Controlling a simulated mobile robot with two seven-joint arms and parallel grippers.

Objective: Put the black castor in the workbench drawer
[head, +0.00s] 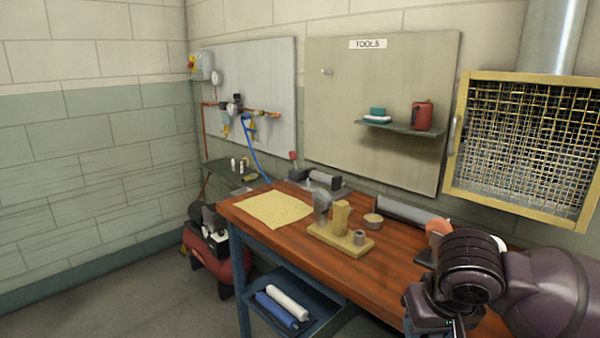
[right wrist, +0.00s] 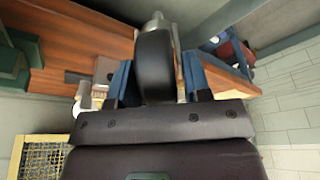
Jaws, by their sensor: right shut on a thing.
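The black castor (right wrist: 154,68) shows in the right wrist view, its dark wheel between the two blue fingers of my right gripper (right wrist: 155,85). The gripper is shut on it, and a metal part of the castor stands out beyond the fingers. In the head view my right gripper (head: 436,312) is at the bottom right, over the near right part of the workbench (head: 385,262); the castor cannot be made out there. A dark blue open drawer or tray (head: 322,304) is under the bench's left part, with a white and a blue roll inside. My left gripper is not in view.
A wooden block fixture (head: 345,243) with a grey part, a small round tin (head: 373,221) and a yellow cloth (head: 272,209) are on the bench. A red compressor (head: 208,258) stands on the floor at left. The floor before the drawer looks clear.

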